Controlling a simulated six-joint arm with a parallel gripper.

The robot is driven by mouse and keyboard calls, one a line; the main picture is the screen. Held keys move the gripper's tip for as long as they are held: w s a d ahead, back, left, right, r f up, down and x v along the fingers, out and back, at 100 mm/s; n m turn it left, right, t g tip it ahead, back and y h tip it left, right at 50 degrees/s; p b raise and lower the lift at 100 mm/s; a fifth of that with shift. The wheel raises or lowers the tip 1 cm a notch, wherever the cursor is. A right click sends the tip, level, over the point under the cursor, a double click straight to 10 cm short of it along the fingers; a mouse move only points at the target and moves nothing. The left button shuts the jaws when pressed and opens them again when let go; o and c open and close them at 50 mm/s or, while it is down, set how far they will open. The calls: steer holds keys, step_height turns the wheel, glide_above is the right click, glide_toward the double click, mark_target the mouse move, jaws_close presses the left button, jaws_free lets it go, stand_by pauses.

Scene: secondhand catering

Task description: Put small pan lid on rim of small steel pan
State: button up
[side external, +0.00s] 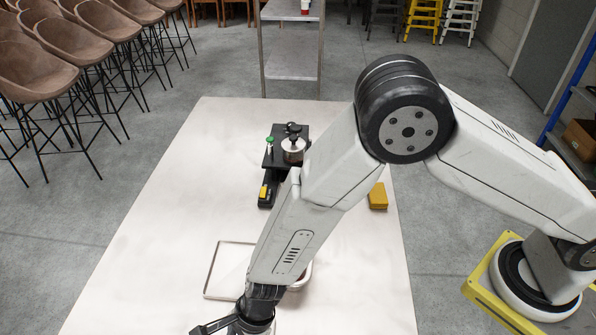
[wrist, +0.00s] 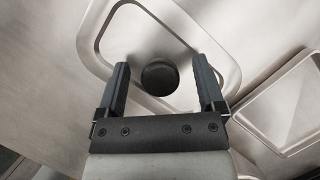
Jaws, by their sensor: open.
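The small pan lid (wrist: 108,40) appears in the wrist view as a pale steel rectangle with rounded corners and a round black knob (wrist: 159,78). My gripper (wrist: 160,66) is open, with its fingers on either side of the knob and a gap at each side. I cannot tell how high the fingertips are. A shallow rectangular steel vessel (wrist: 270,142) at the right of the wrist view may be the small steel pan.
Farther back, a black appliance (side external: 271,190) bears a steel pot (side external: 292,152) and a green-topped bottle (side external: 269,143). A yellow block (side external: 377,197) sits right. The table's left side (side external: 150,240) is clear.

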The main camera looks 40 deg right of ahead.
stand_by(0.3)
jaws_close()
steer(key=shift+r, duration=0.2)
steer(key=shift+r, duration=1.1)
steer(key=s+d+r, duration=0.9)
steer(key=s+r, duration=0.1)
steer(key=shift+s+d+r, duration=0.15)
steer(key=shift+d+r, duration=0.1)
steer(key=shift+d, duration=0.05)
steer(key=shift+w+a, duration=0.1)
steer(key=shift+w, duration=0.1)
